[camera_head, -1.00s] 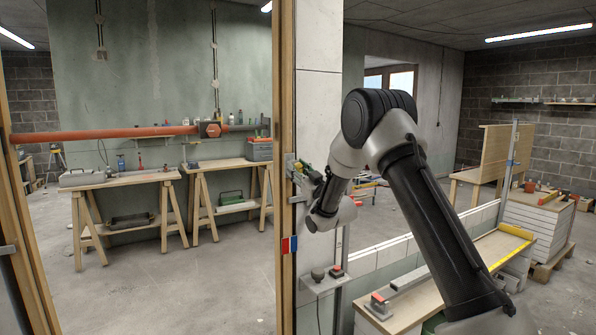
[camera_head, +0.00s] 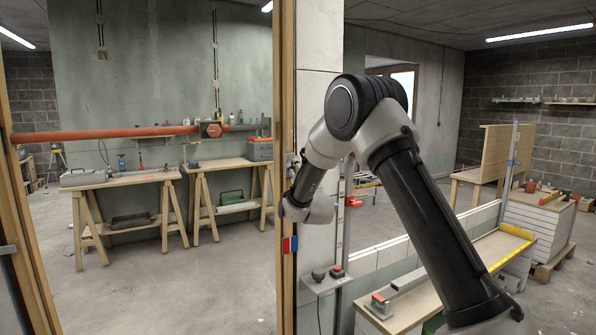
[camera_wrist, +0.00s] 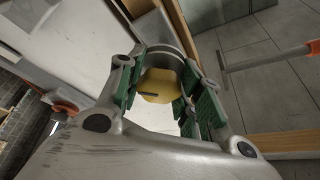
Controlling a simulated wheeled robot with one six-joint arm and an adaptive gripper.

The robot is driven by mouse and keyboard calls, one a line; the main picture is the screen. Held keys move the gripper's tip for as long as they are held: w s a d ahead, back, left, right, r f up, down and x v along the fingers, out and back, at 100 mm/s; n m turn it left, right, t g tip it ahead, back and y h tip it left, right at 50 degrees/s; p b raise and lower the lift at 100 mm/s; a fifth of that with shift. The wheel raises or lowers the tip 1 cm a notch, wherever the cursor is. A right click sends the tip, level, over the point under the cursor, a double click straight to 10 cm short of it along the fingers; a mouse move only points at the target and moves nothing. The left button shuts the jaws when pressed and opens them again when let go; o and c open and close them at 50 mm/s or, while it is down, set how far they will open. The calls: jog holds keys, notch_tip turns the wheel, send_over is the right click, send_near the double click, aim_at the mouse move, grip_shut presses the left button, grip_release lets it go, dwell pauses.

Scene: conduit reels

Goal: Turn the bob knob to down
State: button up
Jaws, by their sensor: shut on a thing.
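A yellow knob (camera_wrist: 163,84) with a short dark mark on its face shows in the wrist view. The mark lies toward the left side of the face in that view. My gripper (camera_wrist: 160,90) has its green-padded fingers on both sides of the knob and is shut on it. In the head view my wrist is folded in close to the wooden post on the wall end. The fingertips and the knob are mostly hidden there by my own wrist.
A small shelf (camera_head: 324,286) with a black knob (camera_head: 318,274) and a red button (camera_head: 337,271) sits below my wrist. A red and blue plate (camera_head: 289,245) is on the post (camera_head: 285,120). An orange bar (camera_head: 105,134) spans the opening at left.

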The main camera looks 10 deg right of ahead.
jog(key=m+h, duration=0.1)
jog(key=m, duration=0.1)
jog(key=m+g, duration=0.1)
jog(key=m, duration=0.2)
jog(key=shift+h, duration=0.4)
jog(key=shift+m+g+h, duration=0.3)
jog(key=shift+m+g, duration=0.6)
jog(key=shift+m, duration=1.3)
jog(key=o, duration=1)
jog(key=shift+o, duration=0.2)
jog(key=shift+s+a, duration=0.1)
jog(key=s, duration=1.1)
jog(key=shift+s+a, duration=0.4)
jog(key=shift+f, duration=0.1)
